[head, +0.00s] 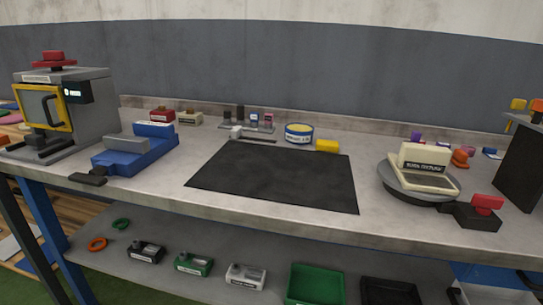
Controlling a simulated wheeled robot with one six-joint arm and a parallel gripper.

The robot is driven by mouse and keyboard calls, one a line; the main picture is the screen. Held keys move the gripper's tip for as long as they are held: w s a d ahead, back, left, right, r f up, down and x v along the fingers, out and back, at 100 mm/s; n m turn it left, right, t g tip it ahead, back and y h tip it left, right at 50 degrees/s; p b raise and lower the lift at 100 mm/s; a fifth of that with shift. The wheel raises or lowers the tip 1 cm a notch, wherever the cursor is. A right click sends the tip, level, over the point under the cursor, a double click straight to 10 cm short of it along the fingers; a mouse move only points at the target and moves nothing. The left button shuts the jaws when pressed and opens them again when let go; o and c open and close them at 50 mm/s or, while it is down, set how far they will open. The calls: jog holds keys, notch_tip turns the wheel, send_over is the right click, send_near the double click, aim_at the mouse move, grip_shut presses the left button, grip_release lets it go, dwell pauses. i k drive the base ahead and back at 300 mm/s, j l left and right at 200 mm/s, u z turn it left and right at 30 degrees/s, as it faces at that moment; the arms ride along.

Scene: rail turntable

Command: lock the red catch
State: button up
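The red catch (487,202) is a small red block on top of a dark block (477,217) at the right front of the bench. The dark block adjoins the round grey turntable (412,186). A cream device (425,164) with a label stands on the turntable. The catch seems to lie flat, but at this distance I cannot tell whether it is locked. My gripper is not in view, and nothing is seen touching the catch.
A black mat (275,177) covers the bench middle. A grey machine (65,110) and a blue fixture (135,150) stand left. A dark upright box (520,165) is close behind the catch, at right. A lower shelf (200,235) holds small parts and trays.

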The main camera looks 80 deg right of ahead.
aim_at(484, 205)
jog(key=z, duration=3.45)
